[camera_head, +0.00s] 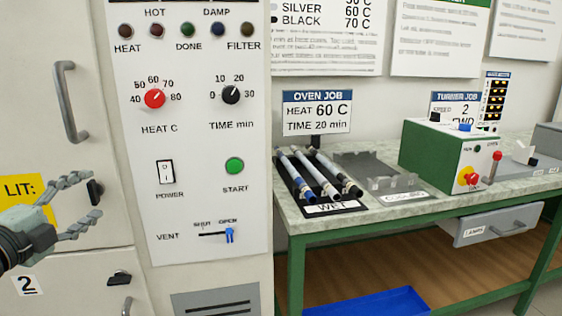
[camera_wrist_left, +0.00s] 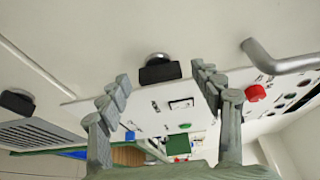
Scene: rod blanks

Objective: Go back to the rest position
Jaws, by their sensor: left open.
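My left gripper (camera_head: 92,198) is at the left of the head view, in front of the oven's cabinet doors. Its two fingers are spread and nothing is held between them. A black door latch (camera_head: 96,192) shows between and just beyond the fingertips; I cannot tell the exact gap. In the left wrist view the open fingers (camera_wrist_left: 161,76) point at the pale door, with the black latch (camera_wrist_left: 160,72) between them. My right gripper is not in view.
The control panel (camera_head: 195,130) stands right of the gripper; its blue vent slider (camera_head: 229,235) is at OPEN. A grey door handle (camera_head: 67,102) sticks out above the gripper, a second latch (camera_head: 119,278) below. The workbench (camera_head: 290,205) holds a rod tray and a green machine (camera_head: 440,155).

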